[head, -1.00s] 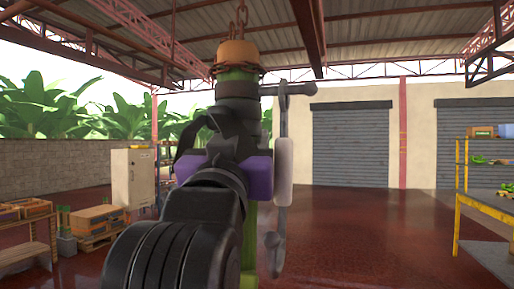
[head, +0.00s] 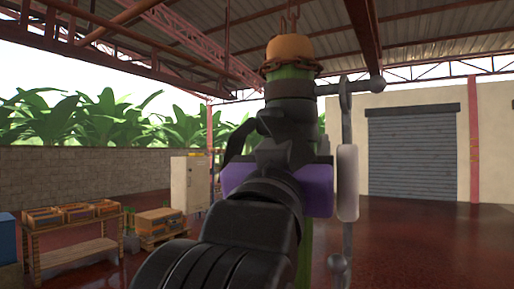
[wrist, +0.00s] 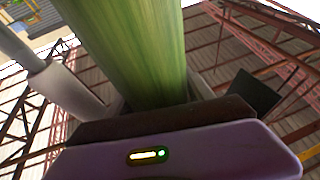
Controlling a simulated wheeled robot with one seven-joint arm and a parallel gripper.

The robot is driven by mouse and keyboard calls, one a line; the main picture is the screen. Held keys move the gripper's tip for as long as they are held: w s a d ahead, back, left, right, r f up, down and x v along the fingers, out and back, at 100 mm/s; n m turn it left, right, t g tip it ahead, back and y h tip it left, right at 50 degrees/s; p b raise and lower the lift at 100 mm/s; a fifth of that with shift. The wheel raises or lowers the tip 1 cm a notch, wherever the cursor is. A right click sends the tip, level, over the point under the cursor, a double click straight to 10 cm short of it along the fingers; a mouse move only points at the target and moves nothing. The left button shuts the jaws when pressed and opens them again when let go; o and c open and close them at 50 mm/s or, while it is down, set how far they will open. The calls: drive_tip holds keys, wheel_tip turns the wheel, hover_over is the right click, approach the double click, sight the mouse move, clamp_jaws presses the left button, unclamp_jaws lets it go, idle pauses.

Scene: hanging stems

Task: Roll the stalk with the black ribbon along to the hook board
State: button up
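A thick green stalk (head: 289,72) hangs upright under an orange cap (head: 290,50) with a rusty chain around its lower rim. My gripper, with its purple body (head: 315,190), is right up against the stalk in the head view and hides most of it. The green stalk (wrist: 135,45) fills the upper middle of the wrist view, close to the purple body. My fingertips are hidden, so their grip cannot be made out. A black strap (head: 236,142), possibly the ribbon, curves at the left of my arm. A grey rod with a pale sleeve (head: 347,183) hangs beside the stalk. I see no hook board.
A pale cabinet (head: 190,184) stands near the block wall. Open red floor lies at the right before the grey shutter (head: 412,152).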

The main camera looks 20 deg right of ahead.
drive_tip(key=b+v, duration=0.1)
drive_tip(key=v, duration=0.6)
drive_tip(key=shift+s+a+b, duration=0.25)
drive_tip(key=shift+s+b, duration=0.05)
drive_tip(key=shift+b, duration=0.05)
drive_tip(key=shift+f, duration=0.15)
